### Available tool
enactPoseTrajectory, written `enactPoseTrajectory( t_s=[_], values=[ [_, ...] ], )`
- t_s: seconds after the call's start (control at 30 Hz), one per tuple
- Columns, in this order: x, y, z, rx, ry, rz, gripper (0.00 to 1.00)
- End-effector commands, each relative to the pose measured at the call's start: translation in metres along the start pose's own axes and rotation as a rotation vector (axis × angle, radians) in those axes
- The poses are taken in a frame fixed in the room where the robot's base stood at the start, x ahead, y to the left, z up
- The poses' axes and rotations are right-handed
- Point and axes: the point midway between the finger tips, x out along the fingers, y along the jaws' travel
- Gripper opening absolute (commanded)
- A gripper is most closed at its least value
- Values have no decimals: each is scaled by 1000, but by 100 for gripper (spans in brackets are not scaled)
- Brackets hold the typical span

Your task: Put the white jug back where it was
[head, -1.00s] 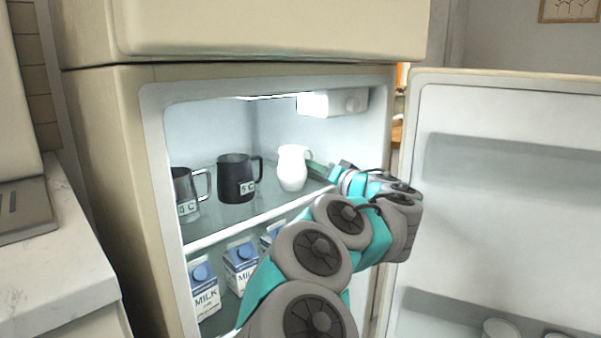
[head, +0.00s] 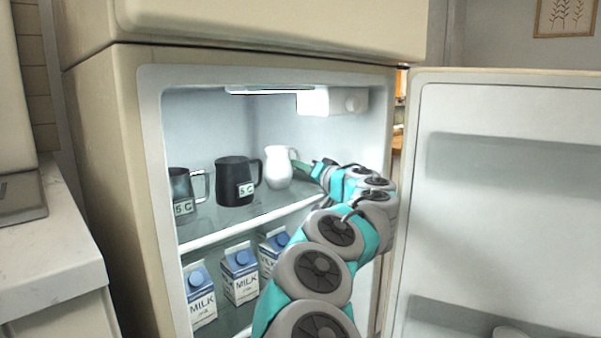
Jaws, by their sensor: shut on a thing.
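The white jug (head: 279,170) is inside the open fridge, at the right end of the row on the upper glass shelf (head: 222,221). It looks upright, with its handle to the right. I cannot tell whether its base touches the shelf. My gripper (head: 297,167) reaches in from the right and is shut on the jug at its handle side. The fingertips are small and partly hidden. A black jug (head: 231,182) with a "5 C" label stands just left of the white jug, apart from it. A metal jug (head: 181,191) with a similar label stands further left.
Several milk cartons (head: 239,274) stand on the shelf below. The fridge door (head: 510,200) is open on the right, close to my arm. A white lamp housing (head: 326,102) hangs at the top. A counter (head: 45,245) is at the left.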

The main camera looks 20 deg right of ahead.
Motion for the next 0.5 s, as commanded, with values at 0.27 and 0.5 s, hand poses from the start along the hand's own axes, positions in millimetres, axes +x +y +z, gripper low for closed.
enactPoseTrajectory(
  t_s=[0.27,0.5],
  values=[
    [0,0,-1,1,2,-1,0],
    [-1,2,1,0,2,1,29]
  ],
)
